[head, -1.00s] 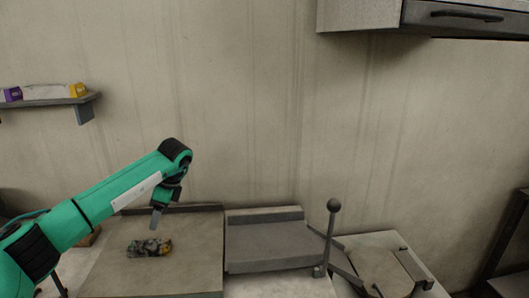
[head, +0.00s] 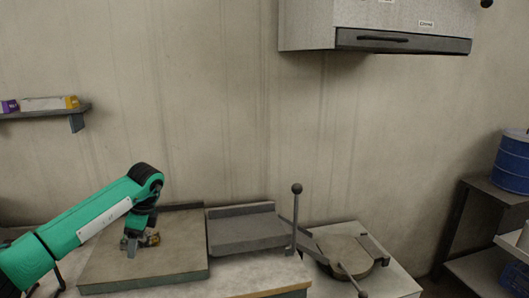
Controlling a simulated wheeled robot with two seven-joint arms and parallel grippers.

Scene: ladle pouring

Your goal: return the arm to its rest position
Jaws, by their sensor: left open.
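My left arm comes in from the left, green with dark joints. Its gripper (head: 131,245) points down over the wide board (head: 180,262) on the counter and is open. A small dark and yellowish object (head: 153,239) sits on the board behind the fingers and is partly hidden by them. I cannot tell what it is, or whether the fingers touch it. My right gripper is not in view.
A grey raised slab (head: 245,232) and an upright lever with a ball knob (head: 296,215) stand right of the board. A round plate device (head: 345,255) is further right. A wall shelf (head: 40,114), a range hood (head: 400,42) and a blue drum (head: 513,163) are around.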

